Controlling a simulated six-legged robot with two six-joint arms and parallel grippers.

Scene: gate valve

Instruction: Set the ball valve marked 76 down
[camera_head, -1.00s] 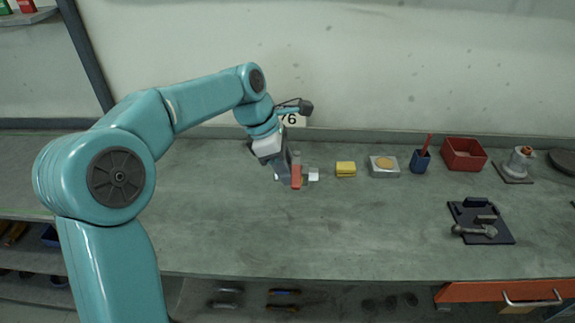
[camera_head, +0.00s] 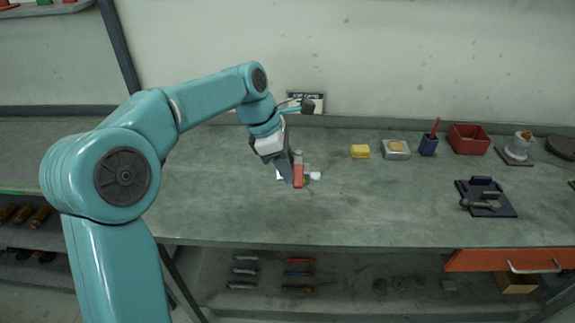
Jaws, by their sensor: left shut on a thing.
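My left gripper (camera_head: 290,172) is shut on the ball valve, above the grey-green bench (camera_head: 390,220) in the picture. The valve's red handle (camera_head: 298,175) and one pale end (camera_head: 315,176) show beside the fingers. The gripper and wrist hide part of the valve, and no number 76 can be read on it. I cannot tell whether the valve touches the bench top. My right gripper is not in view.
A yellow block (camera_head: 360,151), a pale tin (camera_head: 396,149), a blue cup (camera_head: 428,146) and a red bin (camera_head: 468,140) stand along the back right. A dark board (camera_head: 485,198) holds grey parts. An orange drawer (camera_head: 500,261) is at lower right. The bench's middle is clear.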

